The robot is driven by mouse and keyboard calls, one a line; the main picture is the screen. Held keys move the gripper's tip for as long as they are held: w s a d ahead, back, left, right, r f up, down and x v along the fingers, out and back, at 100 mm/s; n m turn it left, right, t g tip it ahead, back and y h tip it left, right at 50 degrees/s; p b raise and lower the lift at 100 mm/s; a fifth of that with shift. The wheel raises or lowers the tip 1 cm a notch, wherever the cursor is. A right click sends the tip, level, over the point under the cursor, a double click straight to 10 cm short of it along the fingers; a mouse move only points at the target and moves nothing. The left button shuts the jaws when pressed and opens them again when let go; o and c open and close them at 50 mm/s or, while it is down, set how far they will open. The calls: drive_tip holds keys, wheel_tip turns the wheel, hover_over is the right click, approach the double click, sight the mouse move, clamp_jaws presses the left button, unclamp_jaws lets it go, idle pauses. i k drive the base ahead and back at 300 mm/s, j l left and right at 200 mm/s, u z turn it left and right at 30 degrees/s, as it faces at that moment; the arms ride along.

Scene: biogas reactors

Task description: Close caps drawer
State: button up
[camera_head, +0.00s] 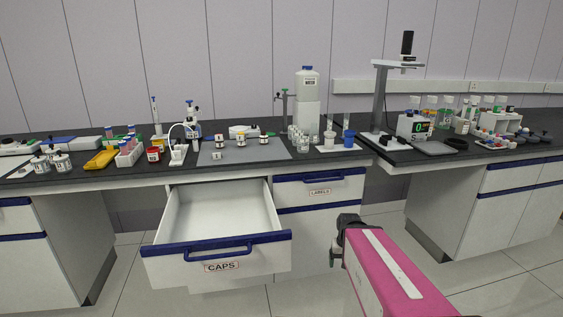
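The caps drawer (178,268) is pulled out from under the bench, left of centre. It has a white front with a blue top edge, a blue bar handle (218,251) and a label reading CAPS. Its inside looks empty. My gripper (337,254) is the dark part at the end of my pink arm, to the right of the drawer front and apart from it. Its fingers are small and dark here, and I cannot tell whether they are open or shut.
The labels drawer (345,190) beside it is shut. The black bench top (235,173) above carries bottles, vials, racks and a stand. White cabinets (490,212) stand at the right. Tiled floor (120,290) is free in front.

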sight(206, 233)
drive_tip(key=k+l+u, duration=0.1)
drive_tip(key=l+u, duration=0.15)
drive_tip(key=u, duration=0.2)
drive_tip(key=k+l+u, duration=0.1)
drive_tip(key=u, duration=0.3)
drive_tip(key=j+u, duration=0.3)
drive_tip(key=u, duration=0.3)
drive_tip(key=k+j, duration=0.05)
drive_tip(key=j, duration=0.05)
